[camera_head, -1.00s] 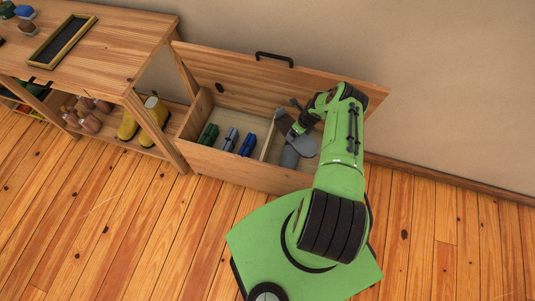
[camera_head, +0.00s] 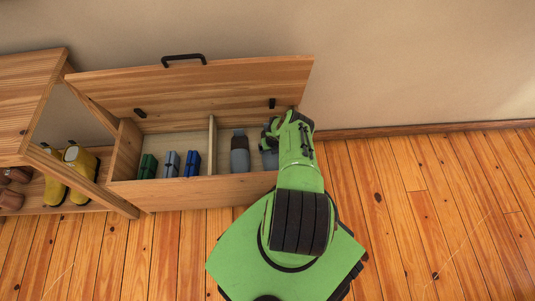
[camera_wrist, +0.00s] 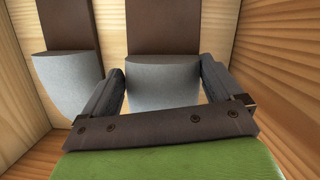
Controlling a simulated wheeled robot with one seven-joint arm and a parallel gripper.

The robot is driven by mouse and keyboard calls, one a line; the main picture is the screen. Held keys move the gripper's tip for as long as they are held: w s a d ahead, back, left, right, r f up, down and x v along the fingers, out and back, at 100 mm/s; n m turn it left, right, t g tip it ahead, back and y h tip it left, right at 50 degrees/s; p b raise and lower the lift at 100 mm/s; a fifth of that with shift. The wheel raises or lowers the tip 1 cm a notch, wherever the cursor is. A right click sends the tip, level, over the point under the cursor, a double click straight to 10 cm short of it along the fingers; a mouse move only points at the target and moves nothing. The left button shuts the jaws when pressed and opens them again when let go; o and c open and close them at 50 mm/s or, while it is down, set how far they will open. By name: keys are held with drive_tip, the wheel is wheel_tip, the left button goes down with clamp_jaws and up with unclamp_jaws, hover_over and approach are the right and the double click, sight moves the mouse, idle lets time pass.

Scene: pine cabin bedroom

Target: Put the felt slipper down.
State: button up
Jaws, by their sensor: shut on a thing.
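A grey felt slipper with a brown sole or lining (camera_wrist: 163,85) sits between the two fingers of my gripper (camera_wrist: 160,68) in the wrist view, which is shut on it. In the head view my gripper (camera_head: 270,136) is down in the right compartment of the open wooden chest (camera_head: 215,192), near its right end. The held slipper (camera_head: 268,159) is mostly hidden there by my arm. A second, matching slipper (camera_head: 240,157) stands to its left, apart from it; it also shows in the wrist view (camera_wrist: 70,88). Whether the held slipper touches the chest floor I cannot tell.
The chest's raised lid (camera_head: 200,97) leans behind. A divider (camera_head: 212,145) parts off the left compartment, holding a green item (camera_head: 148,167), a grey-blue one (camera_head: 171,164) and a blue one (camera_head: 192,164). Yellow boots (camera_head: 78,172) stand on a shelf at left. The floor at right is clear.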

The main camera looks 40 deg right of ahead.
wheel_tip(320, 180, down, 4)
drive_tip(key=shift+r+b, duration=0.15)
drive_tip(key=shift+b, duration=0.85)
drive_tip(key=shift+r, duration=0.1)
drive_tip(key=o, duration=0.9)
drive_tip(key=shift+c, duration=0.2)
drive_tip(key=p+v, duration=0.8)
drive_tip(key=v, duration=0.3)
drive_tip(key=shift+r, duration=0.2)
drive_tip(key=shift+s+a+r+p, duration=0.15)
drive_tip(key=shift+a+r+p, duration=0.05)
drive_tip(key=shift+r+p, duration=0.2)
drive_tip(key=shift+f, duration=0.1)
